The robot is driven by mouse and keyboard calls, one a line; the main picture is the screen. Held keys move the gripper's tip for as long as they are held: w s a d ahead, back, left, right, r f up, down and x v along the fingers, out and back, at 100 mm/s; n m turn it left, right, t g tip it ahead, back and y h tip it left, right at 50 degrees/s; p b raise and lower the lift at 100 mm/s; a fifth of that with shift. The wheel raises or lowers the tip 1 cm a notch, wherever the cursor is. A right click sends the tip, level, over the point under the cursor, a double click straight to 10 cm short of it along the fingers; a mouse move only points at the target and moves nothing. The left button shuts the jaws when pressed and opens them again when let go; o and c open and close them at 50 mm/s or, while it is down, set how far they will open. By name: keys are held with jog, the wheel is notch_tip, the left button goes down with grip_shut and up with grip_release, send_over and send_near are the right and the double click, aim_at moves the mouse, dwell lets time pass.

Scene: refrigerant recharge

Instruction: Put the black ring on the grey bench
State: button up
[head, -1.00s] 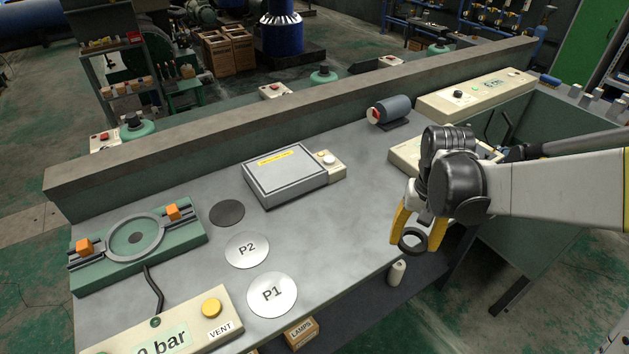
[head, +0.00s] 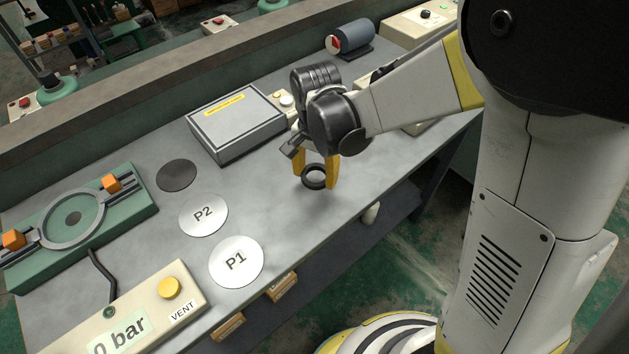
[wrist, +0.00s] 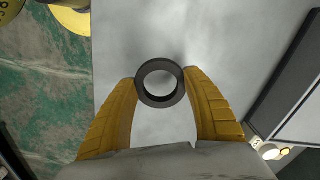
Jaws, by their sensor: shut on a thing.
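The black ring (head: 315,177) is between the yellow fingers of my gripper (head: 316,184), over the front part of the grey bench (head: 272,215). In the wrist view the ring (wrist: 144,92) sits between the two fingertips of my gripper (wrist: 160,88), with bare grey bench top (wrist: 230,35) behind it. My gripper is shut on the ring. The ring appears close above the bench top; I cannot tell whether it touches.
White discs P2 (head: 203,215) and P1 (head: 236,262) and a dark disc (head: 177,175) lie to the left. A grey box (head: 235,125) stands behind. A green fixture (head: 128,210) and a VENT panel (head: 150,312) are further left. Bench around the ring is clear.

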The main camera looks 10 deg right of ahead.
aim_at(316, 184)
jog(key=shift+f+b, duration=0.9)
jog(key=shift+f, duration=1.05)
jog(key=shift+f, duration=0.1)
jog(key=shift+f, duration=0.15)
jog(key=o, duration=1)
